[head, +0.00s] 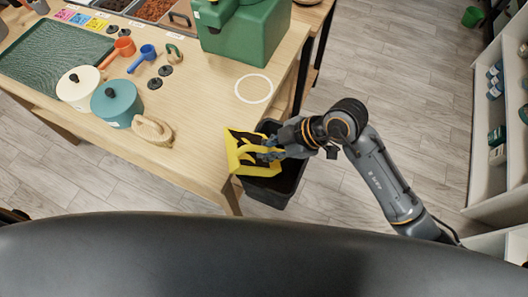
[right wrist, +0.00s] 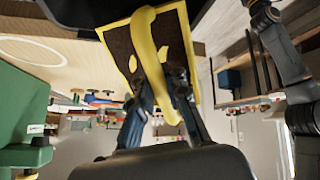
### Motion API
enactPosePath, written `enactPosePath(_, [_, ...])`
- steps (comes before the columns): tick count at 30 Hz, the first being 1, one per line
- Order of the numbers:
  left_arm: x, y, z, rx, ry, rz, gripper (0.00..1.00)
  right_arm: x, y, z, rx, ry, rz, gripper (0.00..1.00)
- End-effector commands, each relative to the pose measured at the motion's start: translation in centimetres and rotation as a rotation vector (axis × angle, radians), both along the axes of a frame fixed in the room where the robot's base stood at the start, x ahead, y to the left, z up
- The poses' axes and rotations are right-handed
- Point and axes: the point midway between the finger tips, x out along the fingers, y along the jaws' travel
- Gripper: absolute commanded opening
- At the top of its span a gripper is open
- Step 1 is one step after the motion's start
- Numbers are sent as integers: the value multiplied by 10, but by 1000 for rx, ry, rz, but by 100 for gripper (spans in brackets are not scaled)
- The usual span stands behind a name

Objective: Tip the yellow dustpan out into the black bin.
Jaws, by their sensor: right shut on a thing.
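The yellow dustpan (head: 234,157) is in the head view, at the table's right front corner and above the black bin (head: 277,188). My right gripper (head: 272,152) is shut on the dustpan's handle. Dark brown soil shows inside the pan. In the right wrist view the yellow handle (right wrist: 146,40) runs between the fingers (right wrist: 158,85), with the dark-filled pan behind it. The exact tilt of the pan is hard to tell. The bin stands on the floor beside the table, its opening partly hidden by the dustpan and my gripper. My left gripper is not in view.
The wooden table (head: 190,160) holds a teal pot (head: 117,104), a cream pot (head: 79,88), a green machine (head: 240,35) and small tools. A white ring marks bare tabletop near the bin. White shelves (head: 495,130) stand at right; floor between is clear.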

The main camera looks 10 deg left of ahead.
Motion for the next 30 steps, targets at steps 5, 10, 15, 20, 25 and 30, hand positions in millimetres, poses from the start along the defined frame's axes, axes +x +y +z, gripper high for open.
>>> enactPosePath(5, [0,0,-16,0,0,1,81,1,-4,-3,52,13,-1,0])
enactPosePath(10, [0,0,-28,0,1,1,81,2,-7,-3,96,29,-1,0])
enactPosePath(15, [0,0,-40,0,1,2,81,4,-11,-3,141,44,0,0])
enactPosePath(20, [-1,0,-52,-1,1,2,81,7,-21,-7,263,88,-6,0])
enactPosePath(25, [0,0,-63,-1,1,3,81,10,-30,-10,391,131,-3,0])
enactPosePath(30, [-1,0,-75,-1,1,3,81,13,-39,-14,510,170,-3,0])
